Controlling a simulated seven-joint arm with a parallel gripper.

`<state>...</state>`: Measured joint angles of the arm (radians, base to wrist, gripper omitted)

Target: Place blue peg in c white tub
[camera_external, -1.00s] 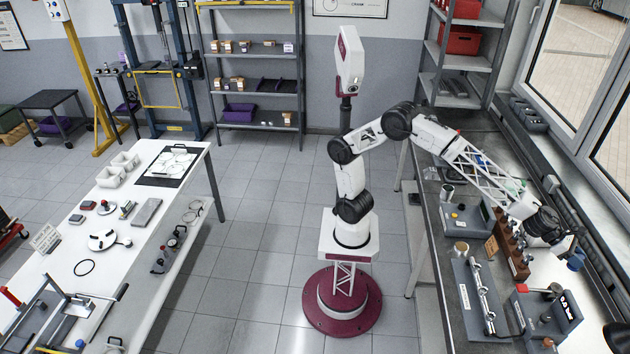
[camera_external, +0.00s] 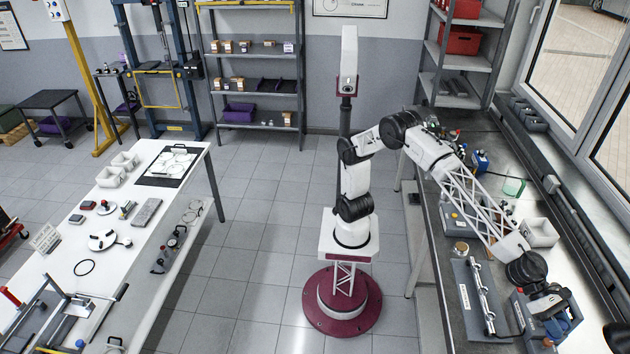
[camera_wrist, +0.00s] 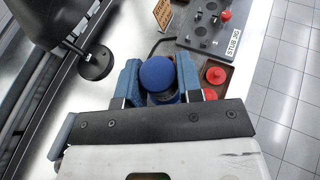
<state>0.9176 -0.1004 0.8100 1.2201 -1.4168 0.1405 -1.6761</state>
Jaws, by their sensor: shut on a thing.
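The blue peg (camera_wrist: 158,73) shows its round top in the wrist view, between the two blue fingers of my gripper (camera_wrist: 158,88), which is shut on it. In the external view my gripper (camera_external: 548,308) is over the near end of the right bench, above or beside a grey device; the peg is not distinguishable there. A white tub (camera_external: 540,232) stands on the right bench behind my wrist. Two more white tubs (camera_external: 124,160) (camera_external: 110,177) stand at the far end of the left table. I cannot read any letter on the tubs.
In the wrist view, red knobs (camera_wrist: 216,75) and a grey panel (camera_wrist: 222,22) lie to the right, and a black round base (camera_wrist: 97,63) to the left. A grey tray with a metal shaft (camera_external: 480,297) lies beside my arm. Open floor separates the bench and left table.

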